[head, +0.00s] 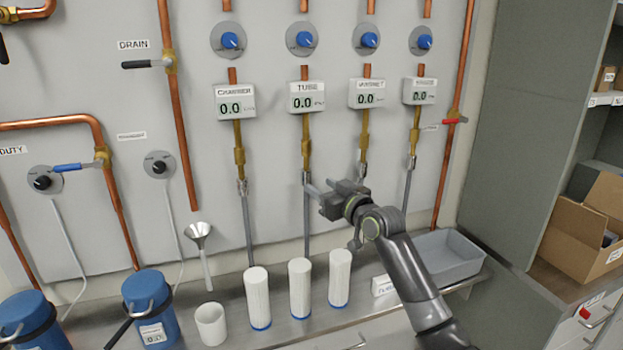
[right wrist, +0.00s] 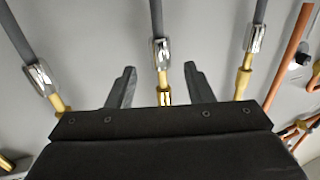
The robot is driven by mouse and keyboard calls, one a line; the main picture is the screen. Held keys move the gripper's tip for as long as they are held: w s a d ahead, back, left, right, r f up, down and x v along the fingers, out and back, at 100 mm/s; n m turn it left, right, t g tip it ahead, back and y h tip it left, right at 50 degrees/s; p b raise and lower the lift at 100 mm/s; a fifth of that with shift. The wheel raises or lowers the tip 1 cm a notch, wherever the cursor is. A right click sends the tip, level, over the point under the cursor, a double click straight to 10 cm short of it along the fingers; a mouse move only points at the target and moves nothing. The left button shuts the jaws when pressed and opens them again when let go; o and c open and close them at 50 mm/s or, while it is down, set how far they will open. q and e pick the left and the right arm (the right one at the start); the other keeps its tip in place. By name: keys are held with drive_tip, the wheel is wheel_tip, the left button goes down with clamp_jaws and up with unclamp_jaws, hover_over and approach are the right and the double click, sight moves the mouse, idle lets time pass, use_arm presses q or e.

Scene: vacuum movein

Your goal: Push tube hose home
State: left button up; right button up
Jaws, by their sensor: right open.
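The grey tube hose (head: 306,225) hangs below the brass line under the display marked TUBE (head: 307,97). In the right wrist view, the tube hose (right wrist: 160,15) meets a shiny metal collar (right wrist: 161,54) beside the brass fitting (right wrist: 164,97). In the right wrist view my right gripper (right wrist: 159,82) has one finger on each side of the hose line, with gaps. I cannot tell how deep they reach. My left gripper is out of view.
The chamber hose (head: 248,225) hangs to the left and another hose (head: 408,188) to the right. White cylinders (head: 299,287), a beaker (head: 211,324), blue flasks (head: 150,308) and a grey tray (head: 446,257) stand on the bench below. A funnel (head: 198,233) hangs left.

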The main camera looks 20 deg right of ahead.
sight(309, 179)
drive_tip(key=shift+x, duration=2.65)
clamp_jaws()
